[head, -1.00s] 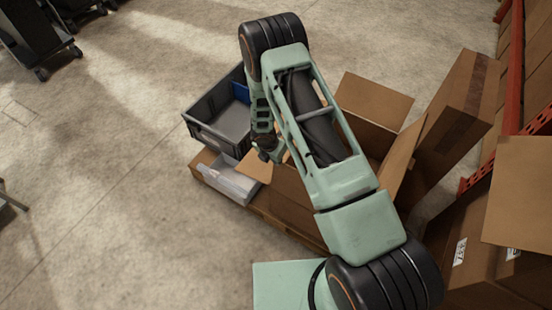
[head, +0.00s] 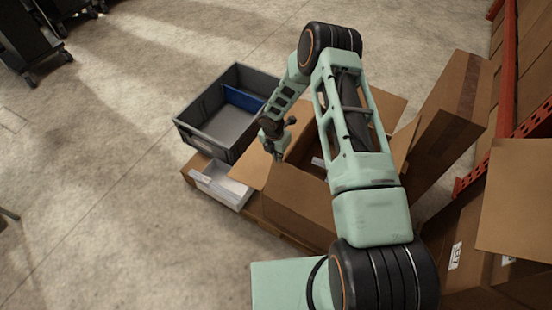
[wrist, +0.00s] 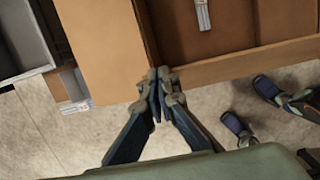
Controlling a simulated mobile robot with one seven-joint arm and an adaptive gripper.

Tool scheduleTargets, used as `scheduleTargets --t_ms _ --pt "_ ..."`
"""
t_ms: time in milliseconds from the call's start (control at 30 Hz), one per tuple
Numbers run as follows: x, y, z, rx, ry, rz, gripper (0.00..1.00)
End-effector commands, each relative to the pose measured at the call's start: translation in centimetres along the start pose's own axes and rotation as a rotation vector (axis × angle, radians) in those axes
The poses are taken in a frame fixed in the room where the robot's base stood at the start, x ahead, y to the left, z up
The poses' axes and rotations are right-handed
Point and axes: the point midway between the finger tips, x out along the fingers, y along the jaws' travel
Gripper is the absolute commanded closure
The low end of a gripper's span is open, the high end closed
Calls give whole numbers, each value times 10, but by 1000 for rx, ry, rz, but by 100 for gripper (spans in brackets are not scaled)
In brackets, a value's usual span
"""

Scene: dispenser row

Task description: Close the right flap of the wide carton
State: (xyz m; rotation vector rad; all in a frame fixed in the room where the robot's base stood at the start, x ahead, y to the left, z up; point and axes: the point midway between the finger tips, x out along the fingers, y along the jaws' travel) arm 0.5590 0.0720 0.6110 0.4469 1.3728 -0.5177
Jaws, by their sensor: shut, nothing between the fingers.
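The wide carton (head: 298,207) is a brown open box standing on a low pallet in the head view. One flap (head: 256,167) opens outward on its left side. A far flap (head: 389,104) lies outward, and a right flap (head: 404,141) stands raised, partly hidden behind my arm. My gripper (head: 278,154) points down near the left flap and the carton's rim. In the wrist view my gripper (wrist: 158,76) is shut and empty, its tips beside the carton's edge and the flap (wrist: 100,45). A small light item (wrist: 203,15) lies inside the carton. Contact cannot be told.
A grey bin (head: 205,140) with a blue divider stands behind and left of the carton. A white tray (head: 222,187) sits on the pallet at the front left. A tall carton (head: 455,110) and an orange rack (head: 508,75) crowd the right.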

Motion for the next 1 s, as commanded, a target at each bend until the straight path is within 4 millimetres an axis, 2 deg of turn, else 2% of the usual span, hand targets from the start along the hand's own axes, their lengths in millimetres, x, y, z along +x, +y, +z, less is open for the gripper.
scheduleTargets --t_ms 467,933,1000 --pt "45 0 39 5 2 2 100" --pt "93 1 69 6 277 5 100" --pt "99 1 72 0 274 2 100"
